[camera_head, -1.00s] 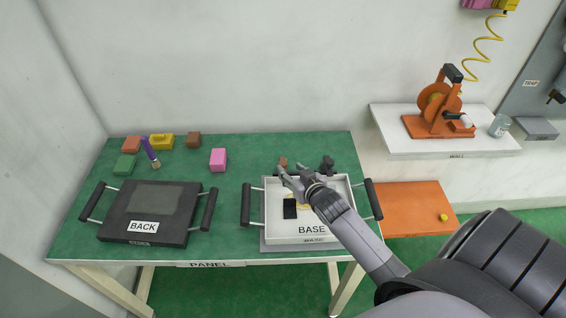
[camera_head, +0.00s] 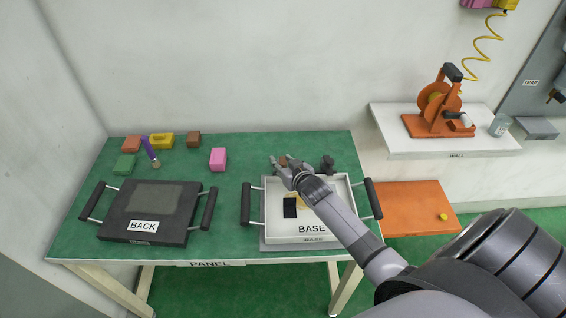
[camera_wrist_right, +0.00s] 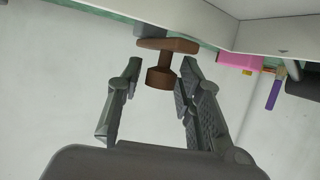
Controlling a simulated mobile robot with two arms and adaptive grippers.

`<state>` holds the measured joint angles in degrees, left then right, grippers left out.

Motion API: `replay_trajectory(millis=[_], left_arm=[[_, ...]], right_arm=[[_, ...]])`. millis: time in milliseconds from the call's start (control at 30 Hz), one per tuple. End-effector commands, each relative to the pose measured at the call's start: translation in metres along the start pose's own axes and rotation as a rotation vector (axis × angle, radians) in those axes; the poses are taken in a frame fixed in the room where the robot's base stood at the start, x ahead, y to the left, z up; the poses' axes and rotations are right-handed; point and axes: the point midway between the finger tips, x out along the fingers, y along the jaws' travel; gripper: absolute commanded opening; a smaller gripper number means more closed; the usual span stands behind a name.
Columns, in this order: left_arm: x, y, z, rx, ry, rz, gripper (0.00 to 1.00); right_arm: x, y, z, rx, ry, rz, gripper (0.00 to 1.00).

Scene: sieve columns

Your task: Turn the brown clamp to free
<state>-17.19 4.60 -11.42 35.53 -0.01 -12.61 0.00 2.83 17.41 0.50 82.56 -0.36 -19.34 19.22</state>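The brown clamp (camera_head: 283,160) is at the back edge of the white tray marked BASE (camera_head: 275,235), left of a dark clamp (camera_head: 327,162). My right gripper partly covers it in the head view. In the right wrist view the brown clamp (camera_wrist_right: 172,46) shows a wide bar with a short stem and a block below. My right gripper (camera_wrist_right: 160,66) is open, one finger on each side of the stem and block. A gap shows at the left finger; contact at the right finger is hard to tell. My left gripper is out of view.
A black panel marked BACK (camera_head: 117,228) lies left on the green table (camera_head: 230,200). A pink block (camera_head: 218,159) and several other small blocks stand behind it. The tray has black side handles (camera_head: 373,199). A black piece (camera_head: 290,208) lies inside the tray.

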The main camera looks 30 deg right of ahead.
Motion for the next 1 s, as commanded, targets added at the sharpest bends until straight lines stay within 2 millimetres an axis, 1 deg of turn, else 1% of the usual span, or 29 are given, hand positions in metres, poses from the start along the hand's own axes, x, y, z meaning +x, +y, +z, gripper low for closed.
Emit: replay_trajectory(millis=[33, 467, 1000], left_arm=[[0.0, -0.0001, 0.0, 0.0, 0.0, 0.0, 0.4], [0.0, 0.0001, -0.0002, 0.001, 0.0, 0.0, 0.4], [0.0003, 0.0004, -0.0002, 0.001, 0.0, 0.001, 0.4]], right_arm=[[-0.0001, 0.0001, 0.0001, 0.0, 0.0, 0.0, 0.28], [-0.0002, 0.0, 0.0002, 0.0, 0.0, 0.0, 0.0], [0.0002, 0.0001, 0.0002, 0.0, -0.001, 0.001, 0.0]])
